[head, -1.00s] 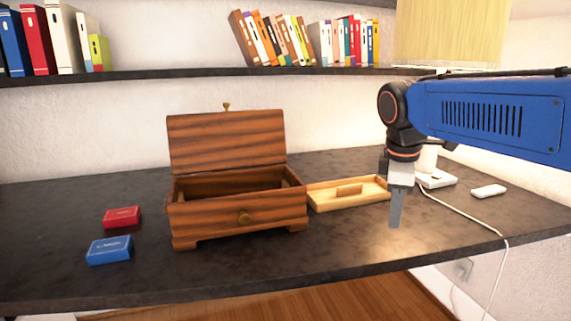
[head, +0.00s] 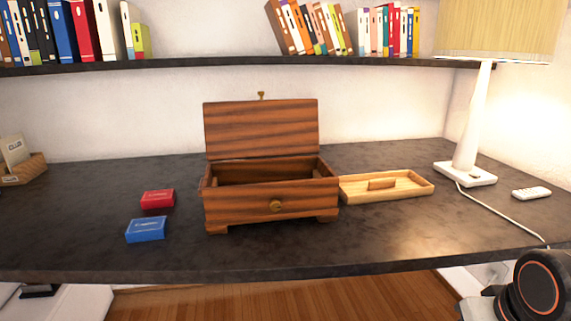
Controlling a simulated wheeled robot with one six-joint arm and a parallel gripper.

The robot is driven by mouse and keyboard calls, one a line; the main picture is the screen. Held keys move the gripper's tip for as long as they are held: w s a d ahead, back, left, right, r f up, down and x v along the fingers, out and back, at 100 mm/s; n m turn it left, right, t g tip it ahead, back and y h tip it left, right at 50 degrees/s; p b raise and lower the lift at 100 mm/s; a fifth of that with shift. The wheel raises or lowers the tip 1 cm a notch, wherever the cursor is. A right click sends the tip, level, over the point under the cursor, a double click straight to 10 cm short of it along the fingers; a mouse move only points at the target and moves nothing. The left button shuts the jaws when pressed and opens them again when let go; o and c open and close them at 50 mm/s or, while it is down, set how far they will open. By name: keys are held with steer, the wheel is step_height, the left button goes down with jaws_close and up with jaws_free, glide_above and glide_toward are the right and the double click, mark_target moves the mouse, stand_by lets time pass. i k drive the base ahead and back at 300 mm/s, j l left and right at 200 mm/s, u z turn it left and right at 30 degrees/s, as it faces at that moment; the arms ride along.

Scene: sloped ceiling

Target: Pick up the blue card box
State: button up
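The blue card box (head: 146,229) lies flat on the dark desk, near its front edge and left of the wooden chest. A red card box (head: 158,199) lies just behind it, apart from it. My gripper is out of view; only a dark round joint of my arm shows at the bottom right corner. Nothing touches the blue card box.
The dark desk (head: 90,220) holds an open wooden chest (head: 270,205), a shallow wooden tray (head: 386,187), a lamp (head: 468,130) with a cable and a white remote (head: 531,192). A small wooden box (head: 24,170) stands far left. A bookshelf (head: 200,60) hangs above.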

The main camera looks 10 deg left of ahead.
mark_target(151, 228)
steer(key=u, duration=1.45)
